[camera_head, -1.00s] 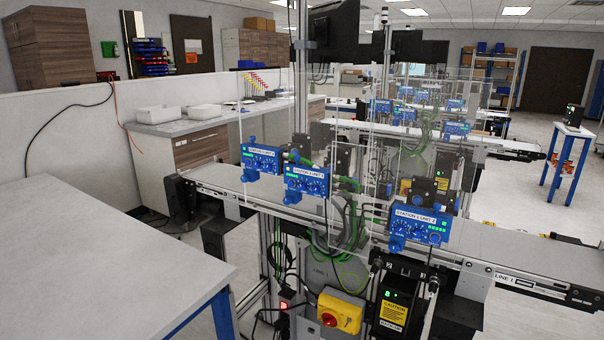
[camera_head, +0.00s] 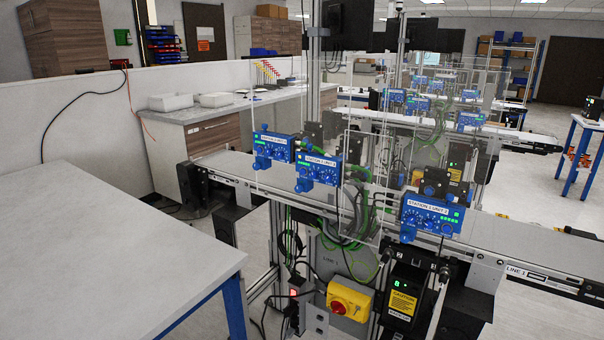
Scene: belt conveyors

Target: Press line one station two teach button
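Three blue control units with knobs and small buttons are mounted along the conveyor marked LINE 1 (camera_head: 517,273). The nearest blue unit (camera_head: 432,214) is right of centre; its label appears to read "STATION 1 UNIT 2", and green lights show on its right side. The middle blue unit (camera_head: 318,170) and the left blue unit (camera_head: 273,147) sit farther along the belt to the left. Their labels are too small to read surely, and I cannot make out which button is a teach button. My gripper is not in view.
A white-topped table (camera_head: 110,255) with blue legs fills the lower left. A yellow box with a red knob (camera_head: 351,298) and a black device with a yellow caution label (camera_head: 403,303) are below the belt. Clear panels (camera_head: 360,150) stand around the units. More conveyors are behind.

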